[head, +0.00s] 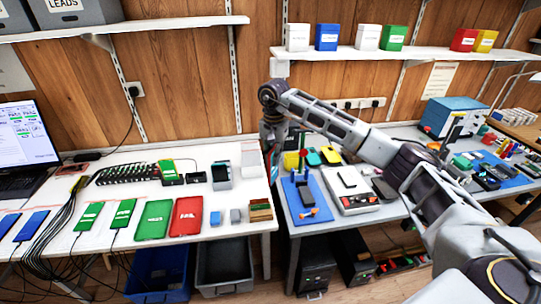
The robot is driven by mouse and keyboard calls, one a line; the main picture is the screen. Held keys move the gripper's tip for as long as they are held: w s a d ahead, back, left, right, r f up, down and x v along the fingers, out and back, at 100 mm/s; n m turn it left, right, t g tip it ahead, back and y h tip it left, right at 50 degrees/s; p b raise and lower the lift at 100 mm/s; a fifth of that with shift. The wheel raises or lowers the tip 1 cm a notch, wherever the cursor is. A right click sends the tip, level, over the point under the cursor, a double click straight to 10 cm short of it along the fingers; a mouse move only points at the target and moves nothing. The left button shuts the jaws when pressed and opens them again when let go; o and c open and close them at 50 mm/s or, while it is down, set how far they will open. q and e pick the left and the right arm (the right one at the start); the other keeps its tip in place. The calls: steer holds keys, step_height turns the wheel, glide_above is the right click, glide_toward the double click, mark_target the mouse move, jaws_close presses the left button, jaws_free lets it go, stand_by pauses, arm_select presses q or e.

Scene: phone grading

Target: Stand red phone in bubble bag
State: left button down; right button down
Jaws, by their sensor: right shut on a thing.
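My right gripper (271,147) points down at the gap between the white bench and the grey bench. It is shut on the red phone (274,160), of which only a narrow edge shows below the fingers. A pale, translucent upright pouch (250,160), which looks like the bubble bag, stands at the right rear of the white bench, just left of the gripper. Its opening is too small to make out. The phone appears beside the pouch; I cannot tell whether they touch. My left gripper is out of view.
The grey bench holds a blue mat (309,205) and tools. A shelf (400,53) with coloured boxes runs above.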

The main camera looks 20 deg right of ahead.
steer(key=m, duration=0.3)
steer(key=s+m, duration=0.1)
steer(key=m, duration=0.2)
steer(key=d+m, duration=0.1)
steer(key=m, duration=0.3)
steer(key=shift+s+f, duration=0.25)
steer(key=shift+s, duration=0.1)
steer(key=shift+m, duration=0.5)
